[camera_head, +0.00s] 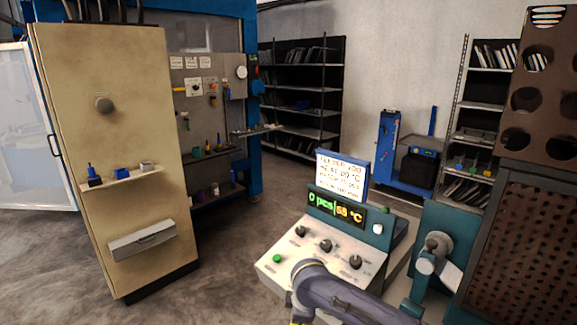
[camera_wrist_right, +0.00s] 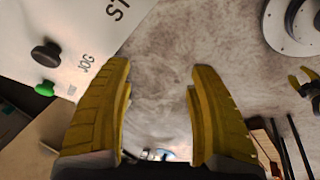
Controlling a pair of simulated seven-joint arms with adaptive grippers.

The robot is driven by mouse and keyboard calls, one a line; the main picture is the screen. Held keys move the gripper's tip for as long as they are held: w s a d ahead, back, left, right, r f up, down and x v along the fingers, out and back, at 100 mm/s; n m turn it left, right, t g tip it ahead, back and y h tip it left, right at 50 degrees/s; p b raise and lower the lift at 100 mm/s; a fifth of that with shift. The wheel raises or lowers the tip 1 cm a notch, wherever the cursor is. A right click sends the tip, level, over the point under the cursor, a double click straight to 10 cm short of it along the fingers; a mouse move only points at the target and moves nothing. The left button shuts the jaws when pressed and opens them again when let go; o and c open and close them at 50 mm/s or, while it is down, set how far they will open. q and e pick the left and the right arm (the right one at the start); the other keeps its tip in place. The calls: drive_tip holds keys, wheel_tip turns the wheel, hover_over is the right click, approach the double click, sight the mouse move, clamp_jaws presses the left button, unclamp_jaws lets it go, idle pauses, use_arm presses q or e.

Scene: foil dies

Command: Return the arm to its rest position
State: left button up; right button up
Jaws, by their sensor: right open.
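My right gripper (camera_wrist_right: 160,75) is open in the right wrist view, its two yellow fingers wide apart with nothing between them. Mottled grey floor shows below and between the fingers. In the head view my right arm reaches in from the lower right in front of the control panel (camera_head: 290,262), and only a sliver of yellow shows at the bottom edge. In the wrist view the panel (camera_wrist_right: 75,30) lies to the left of the fingers, apart from them. A small yellow-and-dark shape at the right edge may be my left gripper, but its jaw state is unclear.
The panel carries dark knobs, a green button (camera_head: 277,258) and a lit display (camera_head: 336,213). A teal machine (camera_head: 440,230) and a perforated brown rack (camera_head: 520,200) stand close on the right. A beige cabinet (camera_head: 150,200) stands left. Open floor (camera_head: 235,235) lies between cabinet and panel.

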drive_tip(key=s+d+f+m+t+y, duration=0.1)
drive_tip(key=s+f+m, duration=0.15)
drive_tip(key=s, duration=0.35)
drive_tip(key=s+d+f+m+t+y, duration=0.1)
drive_tip(key=s+d+f+m, duration=0.1)
drive_tip(key=s+f, duration=0.25)
drive_tip(key=s+d+m+t+h, duration=0.1)
drive_tip(key=s+d+m+h, duration=0.25)
drive_tip(key=s+d, duration=0.85)
drive_tip(key=s+d+m+h, duration=0.2)
drive_tip(key=s+d+h, duration=0.3)
drive_tip(key=s+d, duration=0.7)
drive_tip(key=s+a+f+g+y, duration=0.1)
drive_tip(key=a+f+y, duration=0.1)
drive_tip(key=f, duration=1.4)
drive_tip(key=a+f+g+y, duration=0.2)
drive_tip(key=f, duration=1.5)
drive_tip(key=s+f+m+g+y, duration=0.1)
drive_tip(key=s+f+m+g, duration=0.1)
drive_tip(key=s+f, duration=1.6)
drive_tip(key=s+m, duration=0.1)
drive_tip(key=s, duration=0.2)
drive_tip(key=shift+f, duration=0.25)
